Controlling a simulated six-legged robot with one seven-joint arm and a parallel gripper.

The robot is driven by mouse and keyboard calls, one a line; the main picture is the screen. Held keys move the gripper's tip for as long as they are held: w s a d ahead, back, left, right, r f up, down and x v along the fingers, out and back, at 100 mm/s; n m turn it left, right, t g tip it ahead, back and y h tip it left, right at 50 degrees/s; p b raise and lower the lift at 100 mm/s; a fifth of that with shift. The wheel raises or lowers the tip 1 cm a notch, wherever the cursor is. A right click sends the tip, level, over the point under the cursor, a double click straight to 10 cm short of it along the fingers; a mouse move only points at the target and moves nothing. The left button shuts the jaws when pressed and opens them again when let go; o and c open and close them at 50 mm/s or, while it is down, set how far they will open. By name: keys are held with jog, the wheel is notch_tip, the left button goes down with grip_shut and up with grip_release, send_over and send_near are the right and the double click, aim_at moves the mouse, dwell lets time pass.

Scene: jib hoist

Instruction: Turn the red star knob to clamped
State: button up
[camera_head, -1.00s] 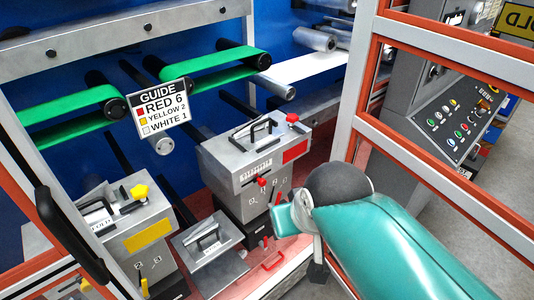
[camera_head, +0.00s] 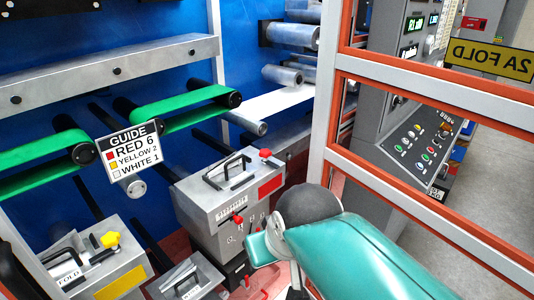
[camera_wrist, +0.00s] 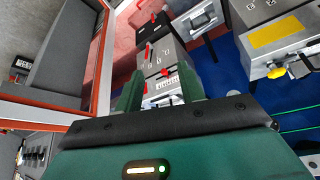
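The red box (camera_head: 225,206) is a grey unit with a red plate, a scale and a black handle on top. A red knob (camera_head: 265,153) sits at its top right corner, like the yellow knob on the neighbouring unit. A second red knob (camera_head: 237,218) is on its front by the scale. I cannot read whether either is clamped. In the wrist view my gripper (camera_wrist: 162,88) is open and empty, its two green fingers apart. The red unit's scale face (camera_wrist: 164,85) shows beyond them, with a small red knob (camera_wrist: 165,72); the fingers appear apart from it.
A guide sign (camera_head: 132,150) hangs at left, reading red 6, yellow 2, white 1. The yellow-plated unit (camera_head: 100,265) stands at lower left. An orange and grey frame post (camera_head: 325,110) is close to my arm at right, with a control panel (camera_head: 420,140) behind.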

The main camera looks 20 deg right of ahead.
jog(key=o, duration=0.4)
jog(key=shift+n+g+y, duration=0.3)
jog(key=shift+y, duration=0.1)
jog(key=w+d+r, duration=0.1)
jog(key=w+r, duration=0.3)
jog(key=w, duration=0.1)
jog(key=w+d+r, duration=0.1)
jog(key=w+r, duration=0.1)
jog(key=w, duration=0.1)
jog(key=shift+w+d, duration=0.15)
jog(key=shift+d, duration=0.15)
jog(key=w+d+r, duration=0.2)
jog(key=w+d, duration=0.1)
jog(key=w, duration=0.3)
jog(key=w+d+r, duration=0.2)
jog(key=w+d, duration=0.1)
jog(key=w, duration=0.3)
jog(key=n+g+y, duration=0.1)
jog(key=n, duration=0.3)
send_over(266, 152)
jog(key=s+d, duration=0.3)
jog(key=s, duration=0.2)
notch_tip(266, 152, down, 3)
jog(key=x, duration=1.3)
jog(key=shift+a+f, duration=0.1)
jog(key=shift+a, duration=0.2)
jog(key=shift+c, duration=0.3)
jog(key=c, duration=0.9)
